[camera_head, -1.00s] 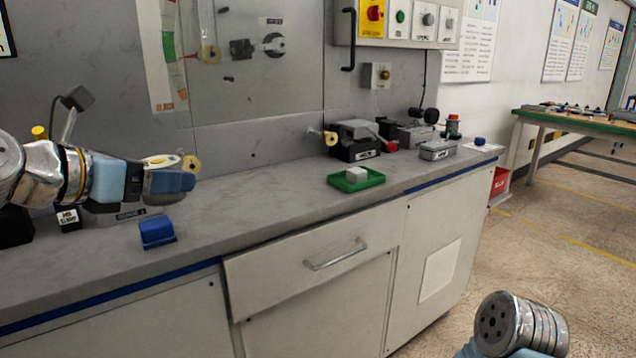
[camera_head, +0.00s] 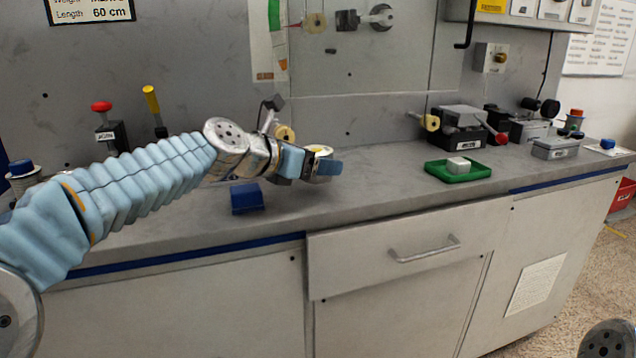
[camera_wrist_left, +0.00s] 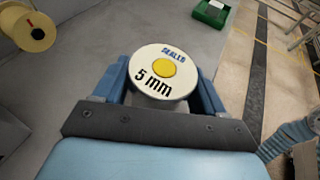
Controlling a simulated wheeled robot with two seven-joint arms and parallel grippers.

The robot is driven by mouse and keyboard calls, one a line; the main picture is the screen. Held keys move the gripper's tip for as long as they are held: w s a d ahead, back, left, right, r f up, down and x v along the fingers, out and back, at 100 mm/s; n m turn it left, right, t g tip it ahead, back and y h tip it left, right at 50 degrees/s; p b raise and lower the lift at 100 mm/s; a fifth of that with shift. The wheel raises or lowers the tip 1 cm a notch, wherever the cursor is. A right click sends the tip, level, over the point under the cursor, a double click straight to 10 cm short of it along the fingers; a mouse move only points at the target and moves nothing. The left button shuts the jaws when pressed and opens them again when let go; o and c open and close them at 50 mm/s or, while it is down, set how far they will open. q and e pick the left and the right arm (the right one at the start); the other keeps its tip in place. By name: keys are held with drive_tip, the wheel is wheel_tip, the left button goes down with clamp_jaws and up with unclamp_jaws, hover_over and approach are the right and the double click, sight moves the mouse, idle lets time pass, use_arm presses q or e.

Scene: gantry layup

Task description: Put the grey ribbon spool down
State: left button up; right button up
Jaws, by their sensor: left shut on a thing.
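The spool (camera_wrist_left: 148,62) has a pale grey-white face marked "5 mm" and "SEALED" and a yellow centre. In the left wrist view it sits between the two blue fingers of my left gripper (camera_wrist_left: 165,82), which is shut on it. In the head view the same spool (camera_head: 319,149) shows small at the end of my left arm. My left gripper (camera_head: 325,168) is over the front part of the grey worktop (camera_head: 370,190), right of a blue block. The gap under the spool cannot be judged. My right gripper is out of view.
A blue block (camera_head: 246,198) stands near the front edge. A green tray (camera_head: 470,174) with a pale block lies to the right. A yellow spool (camera_head: 284,133) is behind my gripper. Labelled devices (camera_head: 462,134) stand at the back right. Worktop between gripper and tray is bare.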

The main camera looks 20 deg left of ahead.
sight(317, 178)
use_arm(q)
drive_tip(key=f, duration=0.1)
drive_tip(key=f+b, duration=0.2)
drive_tip(key=shift+w+f, duration=0.25)
drive_tip(key=shift+f, duration=0.15)
drive_tip(key=shift+r, duration=0.1)
drive_tip(key=o, duration=1.4)
drive_tip(key=shift+d, duration=0.1)
drive_tip(key=p+v, duration=0.1)
drive_tip(key=v, duration=1.1)
